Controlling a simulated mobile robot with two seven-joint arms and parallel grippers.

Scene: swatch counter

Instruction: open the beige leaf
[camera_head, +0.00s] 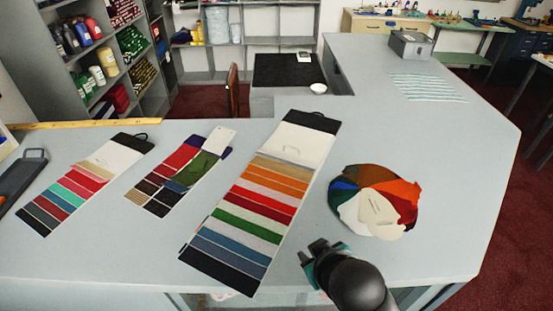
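A round fan of fabric leaves (404,190) lies on the grey counter at the right, in brown, orange, red, blue, green and off-white. Its off-white or beige leaf (352,214) is at the lower left and front, with small pale cream shapes (378,209) on it. A long swatch card (252,212) lies left of the fan, with a tan strip (284,168) below its white header. My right gripper (312,252) is over the counter's front, left of and below the fan and apart from it. Its finger gap is unclear. My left gripper is out of view.
Two smaller swatch cards (85,187) (180,173) lie to the left; the second has a green piece across it. A dark handled object (20,177) is at the far left edge. A grey box (411,43) and striped cloth (427,87) are farther back. The counter's right side is clear.

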